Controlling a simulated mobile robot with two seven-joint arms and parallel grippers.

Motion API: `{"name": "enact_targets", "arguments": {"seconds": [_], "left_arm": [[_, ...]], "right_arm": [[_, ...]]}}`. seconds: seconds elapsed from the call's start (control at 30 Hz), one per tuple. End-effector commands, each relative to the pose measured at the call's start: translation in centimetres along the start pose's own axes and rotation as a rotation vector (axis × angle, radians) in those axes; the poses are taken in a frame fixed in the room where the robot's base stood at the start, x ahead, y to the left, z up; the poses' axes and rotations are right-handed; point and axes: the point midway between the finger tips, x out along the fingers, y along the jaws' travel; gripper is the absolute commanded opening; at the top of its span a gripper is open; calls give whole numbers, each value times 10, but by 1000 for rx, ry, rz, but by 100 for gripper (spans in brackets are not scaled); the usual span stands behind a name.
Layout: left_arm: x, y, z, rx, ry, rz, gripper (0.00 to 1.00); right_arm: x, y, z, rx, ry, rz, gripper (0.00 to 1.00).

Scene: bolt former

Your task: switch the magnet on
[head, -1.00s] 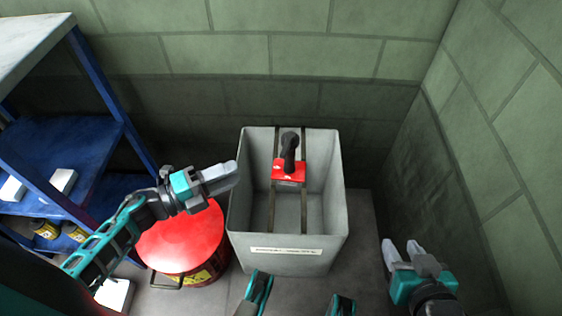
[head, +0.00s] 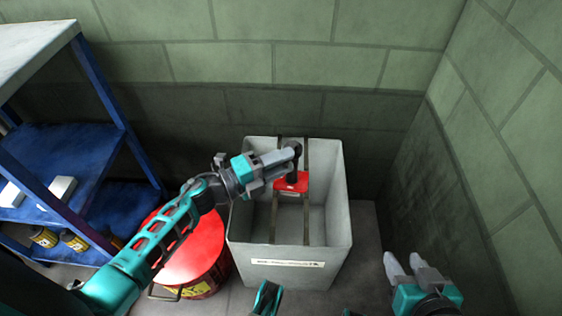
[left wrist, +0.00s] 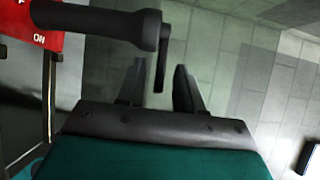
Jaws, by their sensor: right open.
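The magnet (head: 291,183) is a red block on the two dark rails across the grey bin (head: 288,274). A black handle or lever (head: 295,153) stands up from it. In the left wrist view the red block (left wrist: 30,28) shows the word "ON", and a black shaft (left wrist: 95,20) ends in a thin bar (left wrist: 160,65). My left gripper (head: 293,156) is at the lever's top; in the left wrist view its fingers (left wrist: 160,88) are apart with the bar's end between them, contact unclear. My right gripper (head: 405,265) is open and empty, right of the bin.
A red drum (head: 190,245) stands left of the bin, under my left arm. A blue shelf (head: 75,155) with white boxes and yellow-labelled cans is at the left. Green block walls (head: 300,65) close the back and right. Floor is free between bin and right wall.

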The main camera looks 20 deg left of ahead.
Motion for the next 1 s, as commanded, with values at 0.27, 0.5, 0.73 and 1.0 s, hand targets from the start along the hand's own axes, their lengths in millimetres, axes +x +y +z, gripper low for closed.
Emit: {"name": "enact_targets", "arguments": {"seconds": [0.27,0.5,0.73,1.0], "left_arm": [[0,0,0,0,0,0,23],[-1,0,0,0,0,0,0],[0,0,0,0,-3,0,0],[4,-1,-7,-3,-132,-1,0]], "right_arm": [[0,0,-1,2,1,0,43],[0,-1,-1,5,2,0,43],[0,0,-1,5,1,0,43],[-5,2,-9,4,6,8,43]]}}
